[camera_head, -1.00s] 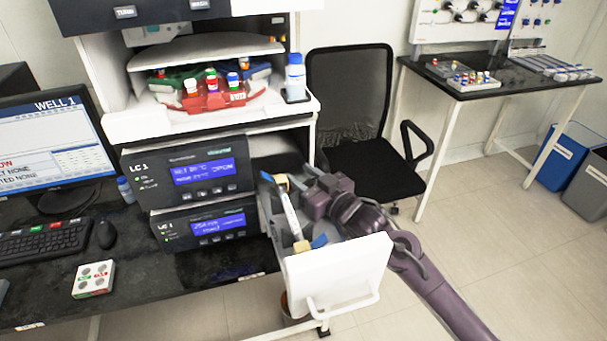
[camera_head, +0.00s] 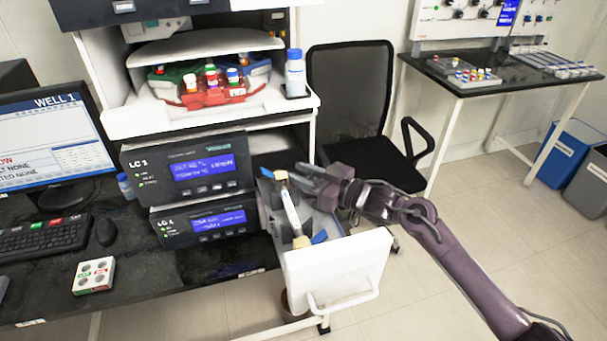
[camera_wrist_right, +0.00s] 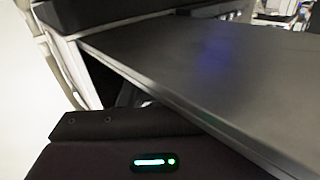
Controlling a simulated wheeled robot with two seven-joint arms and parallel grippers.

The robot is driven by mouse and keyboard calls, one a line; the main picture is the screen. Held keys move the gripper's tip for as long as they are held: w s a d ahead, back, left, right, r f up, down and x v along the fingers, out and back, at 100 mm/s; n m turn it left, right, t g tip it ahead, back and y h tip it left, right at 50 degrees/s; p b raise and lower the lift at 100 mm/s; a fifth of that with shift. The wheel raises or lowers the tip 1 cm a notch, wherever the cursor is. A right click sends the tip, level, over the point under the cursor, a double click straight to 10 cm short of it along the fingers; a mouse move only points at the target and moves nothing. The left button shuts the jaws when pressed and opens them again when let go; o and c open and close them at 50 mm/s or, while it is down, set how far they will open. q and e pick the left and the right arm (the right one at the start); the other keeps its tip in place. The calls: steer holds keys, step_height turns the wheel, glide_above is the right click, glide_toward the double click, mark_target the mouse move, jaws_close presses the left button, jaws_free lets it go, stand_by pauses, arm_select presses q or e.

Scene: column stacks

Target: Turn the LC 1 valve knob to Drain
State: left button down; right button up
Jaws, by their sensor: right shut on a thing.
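Two black LC 1 modules (camera_head: 188,168) with lit blue displays are stacked on the bench. Beside them an open drawer (camera_head: 335,268) with a white front holds a slim white column (camera_head: 290,208) with tan and blue ends. I cannot make out the valve knob or its Drain mark in either view. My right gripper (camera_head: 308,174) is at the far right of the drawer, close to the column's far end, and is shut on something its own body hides. In the right wrist view a dark flat panel (camera_wrist_right: 215,85) fills much of the picture; the fingertips do not show. My left gripper is out of view.
A shelf above holds a red rack (camera_head: 212,92) of vials and a blue-capped bottle (camera_head: 296,74). A monitor (camera_head: 55,140), keyboard (camera_head: 42,238) and small white block (camera_head: 94,275) are at left. A black chair (camera_head: 355,110) stands behind my right arm.

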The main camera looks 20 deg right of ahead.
steer(key=shift+n+g+y, duration=0.4)
steer(key=shift+g, duration=0.1)
steer(key=shift+s, duration=0.1)
steer(key=o, duration=0.7)
